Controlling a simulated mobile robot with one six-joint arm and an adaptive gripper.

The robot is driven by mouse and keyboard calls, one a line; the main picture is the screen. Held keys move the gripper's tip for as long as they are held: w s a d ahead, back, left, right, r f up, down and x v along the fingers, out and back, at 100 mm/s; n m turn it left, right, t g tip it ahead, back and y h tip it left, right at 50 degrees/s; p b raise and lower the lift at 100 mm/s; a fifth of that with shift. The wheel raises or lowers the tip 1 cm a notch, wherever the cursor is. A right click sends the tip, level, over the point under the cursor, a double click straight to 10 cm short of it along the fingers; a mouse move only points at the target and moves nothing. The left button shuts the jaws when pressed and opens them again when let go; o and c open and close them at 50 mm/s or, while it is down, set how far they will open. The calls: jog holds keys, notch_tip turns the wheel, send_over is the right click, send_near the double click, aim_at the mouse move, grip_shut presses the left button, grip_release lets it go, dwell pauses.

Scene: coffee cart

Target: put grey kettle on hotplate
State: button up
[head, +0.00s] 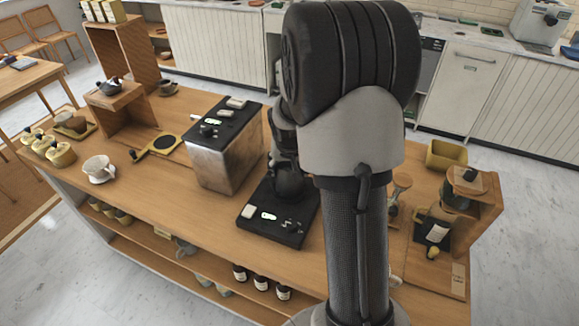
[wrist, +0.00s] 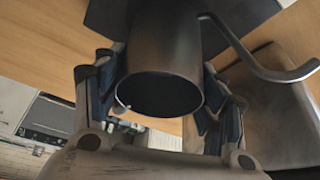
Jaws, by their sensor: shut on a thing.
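The grey kettle (wrist: 160,50) is dark, with an open round rim facing the wrist camera and a thin spout curving out to the right. My gripper (wrist: 163,98) is shut on the kettle's body, one finger on each side. In the head view the kettle (head: 289,183) is upright over the black hotplate (head: 262,228), below my gripper, and partly hidden by my arm. The hotplate has a lit display and knobs on its front. In the wrist view a dark plate shows behind the kettle's base. I cannot tell whether the base touches the hotplate.
A metal box-shaped machine (head: 222,160) with a black top stands close left of the hotplate. A white cup (head: 98,168) and a small scale-like board (head: 160,146) are farther left. A wooden stand (head: 470,195) with a dark bottle is at right. Counter in front of the machine is clear.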

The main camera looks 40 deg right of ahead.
jog(key=shift+f, duration=0.1)
jog(key=o, duration=1.4)
jog(key=shift+o, duration=0.2)
jog(key=p+v, duration=0.3)
jog(key=v, duration=0.9)
jog(key=s+a+r+n, duration=0.3)
jog(key=s+a+r, duration=0.45)
jog(key=a, duration=0.25)
jog(key=s+a+r+n+t+y, duration=0.1)
jog(key=s+a+n, duration=0.3)
jog(key=s+a, duration=0.6)
jog(key=s+r+y, duration=0.1)
jog(key=s, duration=0.3)
jog(key=shift+a+y, duration=0.4)
jog(key=shift+w, duration=0.1)
